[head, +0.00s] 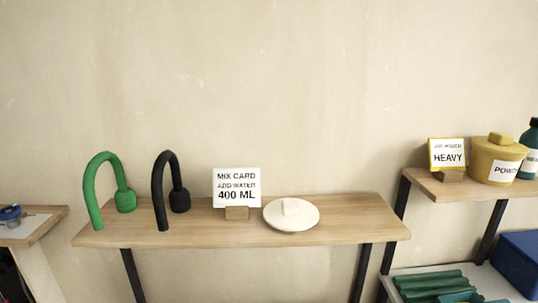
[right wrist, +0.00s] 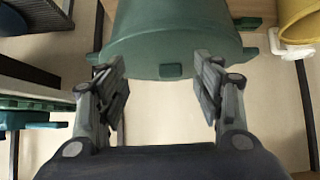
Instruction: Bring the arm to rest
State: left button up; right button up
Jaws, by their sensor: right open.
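Neither of my arms shows in the head view. In the right wrist view my right gripper (right wrist: 161,82) is open, its two fingers spread wide apart with nothing clamped between them. A large green bucket-like container (right wrist: 180,35) fills the top middle of that view, just beyond the fingertips. I cannot tell whether the fingers touch it. My left gripper is in neither view.
A wooden shelf (head: 335,222) holds a green hose (head: 90,190), a black hose (head: 158,190), a mix card (head: 236,186) and a white lid (head: 276,219). A right shelf (head: 430,184) holds a yellow powder tub (head: 492,168). A blue box (head: 520,260) stands below.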

jog(key=s+d+r+n+g, duration=0.1)
jog(key=s+d+r+g, duration=0.1)
jog(key=s+g, duration=0.55)
jog(key=s+f, duration=0.2)
jog(key=f, duration=1.2)
jog(key=s+f, duration=0.2)
jog(key=f, duration=1.1)
jog(key=s+d+f+g, duration=0.1)
jog(key=s+d+f, duration=0.2)
jog(key=s+f, duration=1.2)
jog(key=shift+s+d+n+h, duration=0.2)
jog(key=shift+s+n+h, duration=0.1)
jog(key=shift+s, duration=0.35)
